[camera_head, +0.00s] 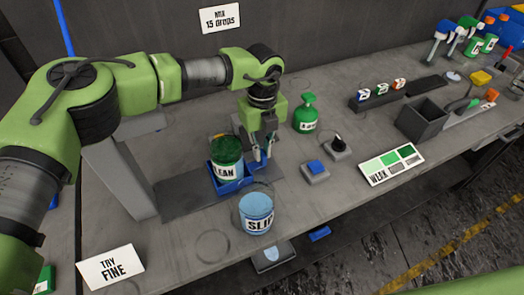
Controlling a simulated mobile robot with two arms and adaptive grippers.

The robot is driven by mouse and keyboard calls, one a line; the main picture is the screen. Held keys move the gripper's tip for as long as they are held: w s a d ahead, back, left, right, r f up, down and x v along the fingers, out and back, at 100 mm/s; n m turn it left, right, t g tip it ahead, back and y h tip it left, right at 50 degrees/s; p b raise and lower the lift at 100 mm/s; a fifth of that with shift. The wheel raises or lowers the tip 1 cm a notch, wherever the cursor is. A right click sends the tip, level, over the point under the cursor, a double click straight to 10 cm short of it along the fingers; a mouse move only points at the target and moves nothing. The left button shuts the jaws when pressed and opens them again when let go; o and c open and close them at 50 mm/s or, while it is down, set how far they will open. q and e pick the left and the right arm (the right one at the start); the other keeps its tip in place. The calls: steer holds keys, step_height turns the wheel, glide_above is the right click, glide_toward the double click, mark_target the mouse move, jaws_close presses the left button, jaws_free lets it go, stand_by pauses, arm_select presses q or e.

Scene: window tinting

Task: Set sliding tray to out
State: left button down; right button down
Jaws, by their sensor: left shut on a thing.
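The sliding tray (229,187) is blue and sits on a dark flat rail (185,199) on the grey bench, near the rail's right end. The exact grip is small and partly hidden. My right gripper is not in view.
A light blue can (256,212) stands in front of the tray. A green bottle (306,113), a blue button box (315,171) and a black knob box (338,148) stand to the right. A "TRY FINE" card (110,268) is at front left.

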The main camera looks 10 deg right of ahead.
arm_select(q)
steer(key=shift+w+d+r, duration=0.1)
steer(key=shift+d+r, duration=0.1)
steer(key=c, duration=2.1)
jaws_free()
steer(key=shift+d, duration=0.15)
step_height(320, 180, up, 12)
steer(key=shift+f, duration=0.1)
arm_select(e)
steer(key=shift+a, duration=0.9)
